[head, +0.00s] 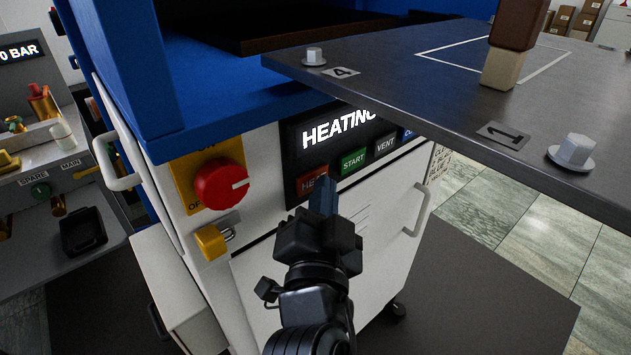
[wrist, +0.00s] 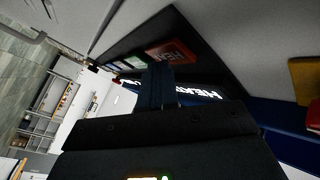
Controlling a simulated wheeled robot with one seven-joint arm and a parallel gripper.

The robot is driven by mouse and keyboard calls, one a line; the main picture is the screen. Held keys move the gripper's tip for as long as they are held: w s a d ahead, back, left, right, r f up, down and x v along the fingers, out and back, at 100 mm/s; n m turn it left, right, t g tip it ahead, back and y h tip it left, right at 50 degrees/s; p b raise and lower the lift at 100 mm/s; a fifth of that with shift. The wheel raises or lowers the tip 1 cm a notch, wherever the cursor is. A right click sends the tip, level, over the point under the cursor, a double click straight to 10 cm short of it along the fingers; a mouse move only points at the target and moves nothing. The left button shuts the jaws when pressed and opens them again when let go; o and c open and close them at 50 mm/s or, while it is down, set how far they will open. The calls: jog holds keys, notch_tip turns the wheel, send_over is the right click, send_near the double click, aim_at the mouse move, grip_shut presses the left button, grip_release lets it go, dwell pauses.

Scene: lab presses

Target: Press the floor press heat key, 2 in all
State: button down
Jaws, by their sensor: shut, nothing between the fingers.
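The floor press (head: 388,215) is a blue and white cabinet in the middle of the head view. Its black panel has a lit display (head: 337,130) that reads "HEATING", partly cut off by the dark plate in front. Below the display is a red heat key (head: 311,181), left of a green START key (head: 353,161) and a dark VENT key (head: 386,143). My gripper (head: 323,192) is shut and empty, its fingertips over or just beside the heat key's right part. The red key also shows in the wrist view (wrist: 171,54), close to my fingertips (wrist: 157,72). I cannot tell whether they touch.
A red rotary switch (head: 221,185) and a yellow padlock (head: 213,239) are left of the panel. A dark plate (head: 450,95) with bolts juts out above right. A bench with valves (head: 40,190) stands at left. Tiled floor (head: 545,225) is open at right.

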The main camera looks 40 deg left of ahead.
dwell(0.5)
jog(key=shift+d, duration=0.75)
jog(key=shift+d, duration=0.1)
jog(key=shift+s+d+p, duration=0.15)
jog(key=shift+d+p, duration=0.25)
jog(key=shift+d, duration=0.8)
jog(key=shift+s+d+p, duration=0.15)
jog(key=shift+d+p, duration=0.25)
jog(key=shift+d, duration=0.8)
dwell(0.6)
jog(key=d+m+y+b, duration=0.1)
jog(key=m+b, duration=0.3)
jog(key=d+m+y+b, duration=0.1)
jog(key=m+b, duration=0.3)
jog(key=b, duration=0.1)
jog(key=d+m+t+y+b, duration=0.1)
jog(key=m+y+b, duration=0.1)
jog(key=m+b, duration=0.2)
jog(key=shift+d+f+m, duration=0.4)
jog(key=shift+m, duration=0.2)
jog(key=shift+r, duration=0.1)
